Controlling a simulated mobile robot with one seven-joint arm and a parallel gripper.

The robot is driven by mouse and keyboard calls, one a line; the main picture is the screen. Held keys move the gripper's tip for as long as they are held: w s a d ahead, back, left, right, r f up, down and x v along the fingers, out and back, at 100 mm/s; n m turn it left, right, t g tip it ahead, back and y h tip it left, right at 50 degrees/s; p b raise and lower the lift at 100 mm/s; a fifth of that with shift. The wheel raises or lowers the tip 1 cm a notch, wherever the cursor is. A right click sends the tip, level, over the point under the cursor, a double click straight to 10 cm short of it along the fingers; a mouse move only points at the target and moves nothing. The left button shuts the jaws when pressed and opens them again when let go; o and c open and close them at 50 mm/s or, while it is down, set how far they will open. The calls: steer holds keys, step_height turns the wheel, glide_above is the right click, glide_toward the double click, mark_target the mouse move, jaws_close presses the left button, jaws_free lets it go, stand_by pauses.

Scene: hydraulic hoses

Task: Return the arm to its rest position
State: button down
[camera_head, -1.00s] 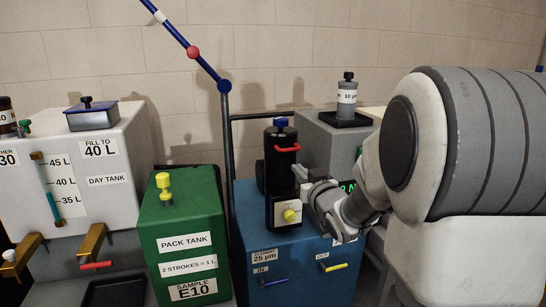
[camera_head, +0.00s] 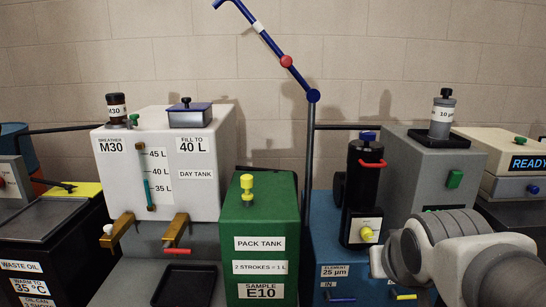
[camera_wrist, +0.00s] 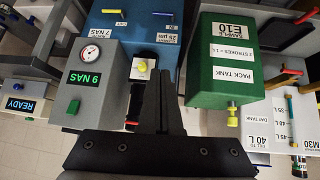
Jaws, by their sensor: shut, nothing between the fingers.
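My gripper (camera_wrist: 163,105) shows in the wrist view as two black fingers pressed together, with nothing between them. In the head view my arm (camera_head: 450,255) is at the lower right, in front of the blue filter unit (camera_head: 338,225) and the grey box (camera_head: 435,165), hiding parts of both. The fingertips are hard to make out there. In the wrist view the scene appears turned over, and the fingers point toward the blue unit, between the grey gauge box (camera_wrist: 92,65) and the green pack tank (camera_wrist: 225,85).
The green pack tank (camera_head: 260,215) and white day tank (camera_head: 130,190) with brass taps stand left of the arm. A black filter housing (camera_head: 360,205) with a yellow knob (camera_head: 367,234) is close behind it. A blue pole (camera_head: 264,43) rises behind. A READY box (camera_head: 515,150) stands right.

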steer(key=s+a+f+n+g+y, duration=0.1)
steer(key=s+a+f+g, duration=0.2)
steer(key=s, duration=0.7)
step_height(320, 180, up, 21)
steer(key=p, duration=2)
steer(key=shift+w+a+r+p, duration=0.15)
steer(key=shift+a+r+p, duration=0.05)
steer(key=shift+a+p, duration=0.15)
